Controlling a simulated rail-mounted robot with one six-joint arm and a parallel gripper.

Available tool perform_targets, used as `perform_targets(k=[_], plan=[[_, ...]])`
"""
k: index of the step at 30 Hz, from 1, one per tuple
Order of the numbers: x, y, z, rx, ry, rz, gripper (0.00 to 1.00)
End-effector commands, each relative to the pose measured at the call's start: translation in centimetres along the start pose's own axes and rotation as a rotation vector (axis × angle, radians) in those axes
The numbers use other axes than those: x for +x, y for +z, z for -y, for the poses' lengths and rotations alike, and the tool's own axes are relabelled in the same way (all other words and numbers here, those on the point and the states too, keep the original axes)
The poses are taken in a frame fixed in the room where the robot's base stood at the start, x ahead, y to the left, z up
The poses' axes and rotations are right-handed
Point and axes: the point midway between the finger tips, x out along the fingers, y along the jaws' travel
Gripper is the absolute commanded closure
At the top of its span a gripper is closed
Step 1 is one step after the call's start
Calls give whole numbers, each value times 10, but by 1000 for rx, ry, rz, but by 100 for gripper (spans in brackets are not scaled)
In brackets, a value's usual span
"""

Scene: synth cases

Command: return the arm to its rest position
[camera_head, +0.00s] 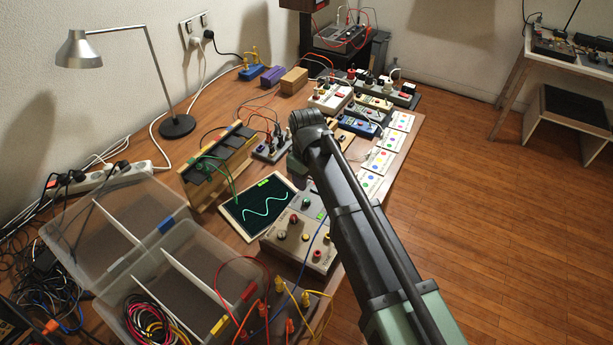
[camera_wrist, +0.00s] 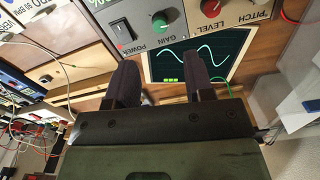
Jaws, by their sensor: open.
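My arm (camera_head: 360,225) reaches from the lower right of the head view up over the desk, its far joint (camera_head: 308,125) above the row of instruments. My gripper (camera_wrist: 161,62) shows in the wrist view with its two dark fingers apart and nothing between them. In the head view the arm mostly hides the gripper. In the wrist view a grey synth module (camera_wrist: 185,22) with POWER, GAIN and PITCH labels lies just beyond the fingertips, and the scope screen (camera_wrist: 215,52) is beside the right finger. I cannot tell the exact gap to them.
Clear divided bins (camera_head: 150,245) with cables stand at the front left. A desk lamp (camera_head: 177,125), power strip (camera_head: 100,178) and several modules crowd the desk. Loose cables (camera_head: 265,290) loop near the front. The wooden floor (camera_head: 480,180) right of the desk is open.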

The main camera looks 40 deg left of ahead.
Motion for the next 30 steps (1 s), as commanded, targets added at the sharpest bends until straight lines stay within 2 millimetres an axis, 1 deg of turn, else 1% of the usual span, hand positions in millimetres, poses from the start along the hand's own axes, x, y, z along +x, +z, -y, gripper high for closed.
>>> perform_targets(k=[1, 3, 16, 17, 19, 20, 21, 23, 24, 26, 27, 29, 30], plan=[[-18, 0, 0, 0, 0, 0, 52], [-22, 0, 0, 0, 0, 0, 52], [-18, 0, 0, 4, 0, 0, 52], [-18, 0, 0, 16, 0, 0, 52], [-18, 3, 2, 96, 0, 0, 52], [-18, 16, 11, 156, 0, 0, 52], [-19, 44, 18, 251, 0, 1, 52], [-19, 91, 7, 399, 1, 1, 52], [-19, 128, -3, 505, 1, 1, 52], [-19, 186, -17, 667, 1, 1, 52], [-20, 226, -24, 773, 1, 1, 52], [-20, 285, -30, 927, 1, 1, 52], [-20, 324, -31, 1027, 0, 1, 52]])
